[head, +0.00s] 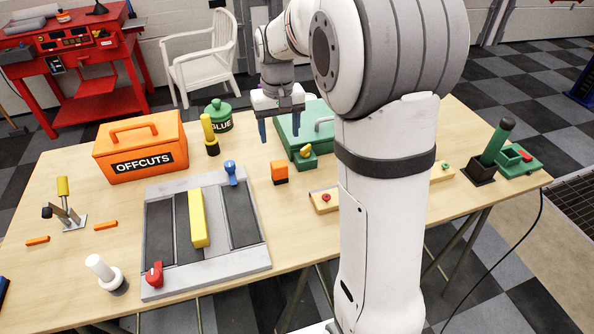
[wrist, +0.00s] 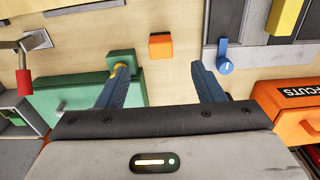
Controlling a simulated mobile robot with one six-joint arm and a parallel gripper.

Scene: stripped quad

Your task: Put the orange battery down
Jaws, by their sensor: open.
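The orange battery (head: 279,172) stands on the wooden table, between the grey plate and the small green block with a yellow knob. It is orange on top with a dark lower part. In the wrist view the orange battery (wrist: 160,46) lies beyond the fingertips, roughly midway between them and touching neither. My gripper (head: 282,128) is above the table behind the battery, pointing down. Its blue fingers are apart and nothing is between them; the wrist view also shows the open gripper (wrist: 161,78).
An orange OFFCUTS box (head: 141,147) and a green GLUE pot (head: 218,116) stand at the back left. A grey plate (head: 250,255) with a yellow bar (head: 198,218) is left of the battery. A green case (head: 287,130) is close by my gripper. Bare table lies in front of the battery.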

